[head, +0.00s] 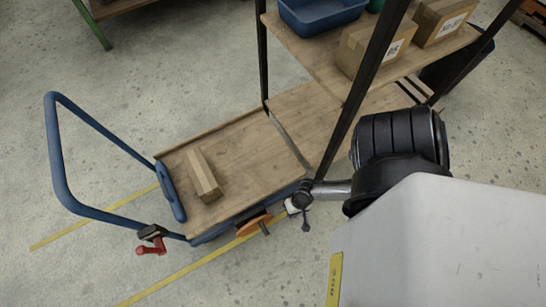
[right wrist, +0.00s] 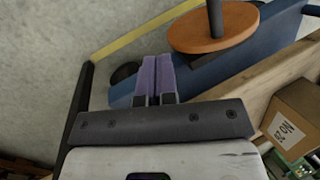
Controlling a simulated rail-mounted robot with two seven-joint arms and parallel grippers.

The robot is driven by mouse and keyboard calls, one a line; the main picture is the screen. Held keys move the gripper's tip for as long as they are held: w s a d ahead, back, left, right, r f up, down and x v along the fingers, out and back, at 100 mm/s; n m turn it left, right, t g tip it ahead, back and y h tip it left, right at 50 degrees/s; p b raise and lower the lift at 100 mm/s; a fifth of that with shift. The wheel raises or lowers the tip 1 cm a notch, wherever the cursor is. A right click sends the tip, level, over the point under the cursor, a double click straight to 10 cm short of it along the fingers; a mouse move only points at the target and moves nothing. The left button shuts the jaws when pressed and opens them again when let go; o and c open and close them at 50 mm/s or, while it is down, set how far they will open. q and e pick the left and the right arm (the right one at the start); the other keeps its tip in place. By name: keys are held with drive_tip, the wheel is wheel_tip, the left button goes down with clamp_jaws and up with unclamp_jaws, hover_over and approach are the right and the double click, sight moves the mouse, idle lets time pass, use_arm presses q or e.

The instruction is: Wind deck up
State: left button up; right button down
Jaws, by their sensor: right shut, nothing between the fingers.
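The lift cart's wooden deck (head: 232,158) carries one long carton (head: 203,175), and its right end lies beside the rack's lower wooden board (head: 322,115). I cannot tell their exact height difference. An orange crank wheel (head: 254,224) with a dark handle is on the cart's near side. The wheel shows large at the top of the right wrist view (right wrist: 205,32), handle sticking up. My right gripper (head: 290,206) is by the deck's near right corner, right of the wheel. Its purple fingers (right wrist: 154,72) are together and empty, apart from the wheel. My left gripper is out of view.
A blue push handle (head: 57,150) rises at the cart's left, with a red lever (head: 150,246) near its foot. The rack's upper shelf (head: 310,50) holds a blue bin (head: 318,14) and cartons (head: 372,48). Dark rack posts stand near my right arm. Floor in front is clear.

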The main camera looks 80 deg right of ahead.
drive_tip(key=w+a+f+n+t+b, duration=0.1)
drive_tip(key=w+a+f+n+b, duration=0.1)
drive_tip(key=w+a+f+b, duration=0.3)
wheel_tip(320, 180, down, 3)
drive_tip(key=w+b, duration=0.2)
drive_tip(key=shift+w+f+b, duration=0.15)
drive_tip(key=shift+w+b, duration=0.15)
idle(0.3)
drive_tip(key=shift+a, duration=0.1)
idle(0.4)
drive_tip(key=shift+p, duration=0.45)
